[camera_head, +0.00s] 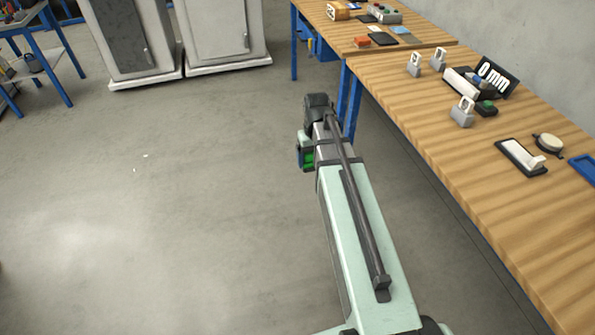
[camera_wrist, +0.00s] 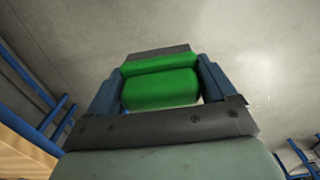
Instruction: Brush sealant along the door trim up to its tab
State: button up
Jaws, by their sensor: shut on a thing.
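My gripper (camera_wrist: 160,82) shows in the wrist view with its two dark blue fingers on either side of a green block-like thing (camera_wrist: 160,90), and it is shut on it. Whether this is the sealant brush I cannot tell. In the head view my gripper (camera_head: 305,157) hangs over the open floor, left of the wooden table, with a little green showing. Two pale cabinets stand at the back: the left cabinet (camera_head: 99,40) has a dark front panel, the right cabinet (camera_head: 236,62) a light one. No door trim or tab can be made out.
A second table (camera_head: 325,35) adjoins behind. A blue-legged bench (camera_head: 45,60) stands far left. The middle floor is clear.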

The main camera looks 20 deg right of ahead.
jog(key=w+d+r, duration=0.2)
jog(key=d+r, duration=0.1)
jog(key=d, duration=1.5)
jog(key=w+d+r, duration=0.2)
jog(key=d+r, duration=0.1)
jog(key=d, duration=1.5)
jog(key=s+d+r, duration=0.2)
jog(key=s+d, duration=0.4)
jog(key=d, duration=0.5)
jog(key=s+d+r, duration=0.3)
jog(key=s+d, duration=0.2)
jog(key=d, duration=0.7)
jog(key=s+d+r, duration=0.2)
jog(key=s+d, duration=0.4)
jog(key=d, duration=0.5)
jog(key=shift+w+a+f, duration=0.1)
jog(key=shift+w+f, duration=0.05)
jog(key=shift+f, duration=1.55)
jog(key=shift+w+a+f, duration=0.1)
jog(key=shift+w+f, duration=0.05)
jog(key=shift+f, duration=1.5)
jog(key=shift+s+f, duration=0.5)
jog(key=shift+s, duration=0.1)
jog(key=shift+c, duration=0.3)
jog(key=shift+s, duration=3.75)
jog(key=shift+w+d, duration=0.1)
jog(key=shift+w, duration=4.4)
notch_tip(320, 180, up, 8)
jog(key=shift+s, duration=0.15)
